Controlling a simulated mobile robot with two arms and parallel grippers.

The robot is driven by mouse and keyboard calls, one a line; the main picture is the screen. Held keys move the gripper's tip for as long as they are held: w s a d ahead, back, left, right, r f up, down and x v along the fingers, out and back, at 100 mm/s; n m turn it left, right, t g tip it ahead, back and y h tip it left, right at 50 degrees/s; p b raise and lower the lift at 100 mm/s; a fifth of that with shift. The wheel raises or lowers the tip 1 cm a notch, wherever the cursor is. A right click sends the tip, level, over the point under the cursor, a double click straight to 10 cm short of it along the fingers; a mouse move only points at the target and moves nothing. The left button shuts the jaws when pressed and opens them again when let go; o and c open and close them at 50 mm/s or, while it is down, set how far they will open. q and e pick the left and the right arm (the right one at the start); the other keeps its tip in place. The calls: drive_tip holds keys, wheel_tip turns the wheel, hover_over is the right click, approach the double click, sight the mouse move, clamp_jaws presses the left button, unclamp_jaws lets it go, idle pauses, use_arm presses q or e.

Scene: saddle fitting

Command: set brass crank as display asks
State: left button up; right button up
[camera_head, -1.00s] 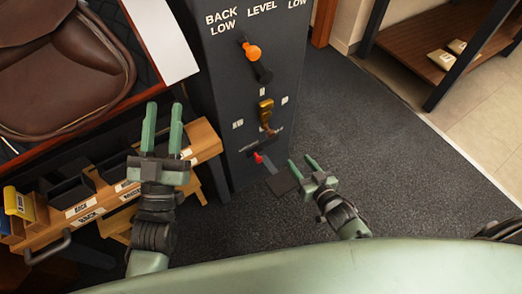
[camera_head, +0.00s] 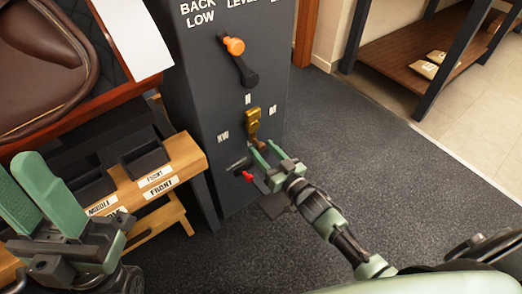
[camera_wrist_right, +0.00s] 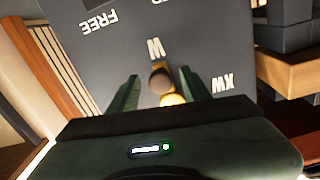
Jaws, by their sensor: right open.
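The brass crank (camera_head: 253,122) is on the front of the dark grey post (camera_head: 205,95), below an orange-knobbed lever. In the head view its upper end lies just below a top mark, with marks to left and right. My right gripper (camera_head: 263,150) is open at the crank's lower end. In the right wrist view the round crank end (camera_wrist_right: 160,80) shows between its two fingers (camera_wrist_right: 160,92), with no clear grip on it. My left gripper (camera_head: 20,168) is open and empty at the lower left. The display's request cannot be read here.
The orange-knobbed lever (camera_head: 236,48) is above the crank, and a small red-tipped lever (camera_head: 247,176) sits close below my right gripper. A wooden rack (camera_head: 185,160) with dark bins stands left. Carpet to the right is clear.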

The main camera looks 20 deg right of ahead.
drive_tip(key=shift+x, duration=0.85)
clamp_jaws()
idle(0.8)
